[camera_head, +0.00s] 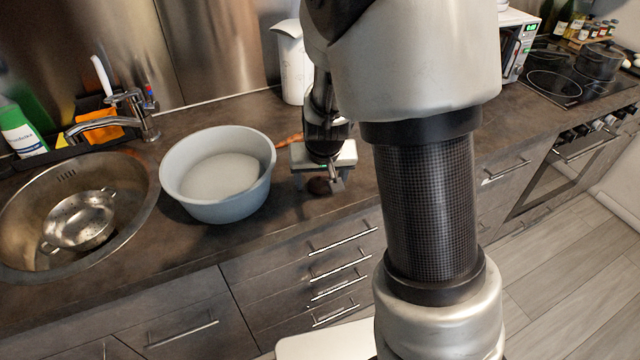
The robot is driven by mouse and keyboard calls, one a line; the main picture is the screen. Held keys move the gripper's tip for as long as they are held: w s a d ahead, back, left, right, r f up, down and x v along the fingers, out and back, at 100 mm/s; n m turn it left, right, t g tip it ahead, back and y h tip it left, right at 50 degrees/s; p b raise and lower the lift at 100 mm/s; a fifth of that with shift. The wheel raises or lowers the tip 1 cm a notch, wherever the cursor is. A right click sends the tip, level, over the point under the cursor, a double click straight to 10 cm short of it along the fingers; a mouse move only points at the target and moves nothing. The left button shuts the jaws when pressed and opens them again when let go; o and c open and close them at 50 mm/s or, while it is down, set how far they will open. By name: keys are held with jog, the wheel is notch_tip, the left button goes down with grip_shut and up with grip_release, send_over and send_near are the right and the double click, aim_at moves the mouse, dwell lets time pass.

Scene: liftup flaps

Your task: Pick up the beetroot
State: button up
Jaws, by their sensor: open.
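The beetroot (319,186) is a small dark red-brown round thing on the dark countertop, near its front edge. My gripper (322,177) is open and points down right over the beetroot, with its fingers around or just beside it. The far side of the beetroot and the exact finger contact are hidden by the gripper and too small to tell.
A large light grey basin (218,174) stands just left of my gripper. An orange-brown item (289,140) lies behind it, perhaps a carrot. A sink (30,262) with a metal colander (80,220) is at the left. A white kettle-like container (291,62) stands behind.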

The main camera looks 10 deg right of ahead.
aim_at(320, 182)
jog(key=c, duration=1.2)
jog(key=shift+o, duration=0.2)
notch_tip(320, 182, up, 10)
jog(key=p, duration=0.3)
